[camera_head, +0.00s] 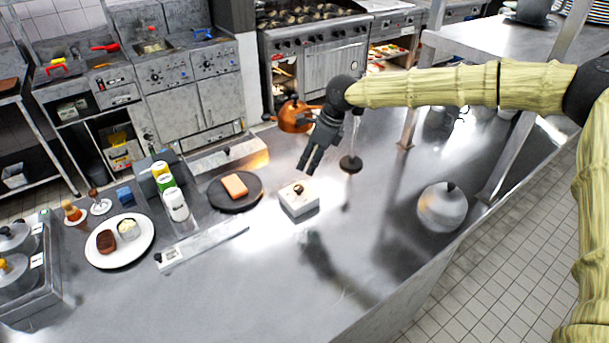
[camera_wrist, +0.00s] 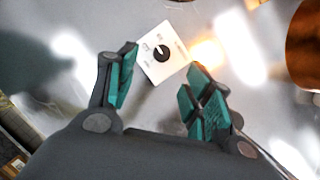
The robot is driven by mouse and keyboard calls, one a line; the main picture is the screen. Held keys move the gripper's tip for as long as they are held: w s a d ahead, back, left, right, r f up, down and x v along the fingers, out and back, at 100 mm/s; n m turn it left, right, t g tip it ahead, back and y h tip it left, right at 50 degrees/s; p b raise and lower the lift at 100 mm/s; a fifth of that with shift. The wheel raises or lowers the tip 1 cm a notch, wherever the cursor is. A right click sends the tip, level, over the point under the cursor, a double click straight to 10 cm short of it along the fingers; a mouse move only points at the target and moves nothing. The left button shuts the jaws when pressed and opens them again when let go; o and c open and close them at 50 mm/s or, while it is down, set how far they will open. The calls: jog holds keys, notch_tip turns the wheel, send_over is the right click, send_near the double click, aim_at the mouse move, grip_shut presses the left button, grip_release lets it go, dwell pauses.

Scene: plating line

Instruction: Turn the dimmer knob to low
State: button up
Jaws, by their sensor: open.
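The dimmer is a small white box with a dark round knob (camera_head: 299,188) on its top, standing on the steel counter. In the wrist view the white box (camera_wrist: 172,66) lies just beyond my fingertips, roughly between them, with the black knob (camera_wrist: 161,53) and small printed labels around it. The labels are too small to read with certainty. My gripper (camera_head: 313,162) hangs above the counter, above and slightly right of the box. In the wrist view my gripper (camera_wrist: 158,80) has its green-padded fingers spread apart, with nothing between them, not touching the knob.
A dark plate with an orange block (camera_head: 234,186) lies left of the dimmer. A long bar (camera_head: 205,243) lies left on the counter, near a white plate (camera_head: 103,255). A round grey lidded thing (camera_head: 442,208) stands right. The front counter is clear.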

aim_at(299, 187)
jog(key=a+f+m+h+b, duration=0.1)
jog(key=f+m, duration=0.2)
jog(key=m, duration=0.2)
jog(key=a+f+m+h+b, duration=0.1)
jog(key=f+m, duration=0.3)
jog(key=m, duration=0.2)
jog(key=w+a+f+m+h, duration=0.1)
jog(key=f+m+h, duration=0.1)
jog(key=m, duration=0.3)
jog(key=shift+w+a+f+m+g+b, duration=0.1)
jog(key=shift+f+m+g+b, duration=0.1)
jog(key=shift+f, duration=0.25)
jog(key=shift+a+f+m+g+b, duration=0.1)
jog(key=shift+f+m+b, duration=0.1)
jog(key=shift+f, duration=0.25)
jog(key=c, duration=1)
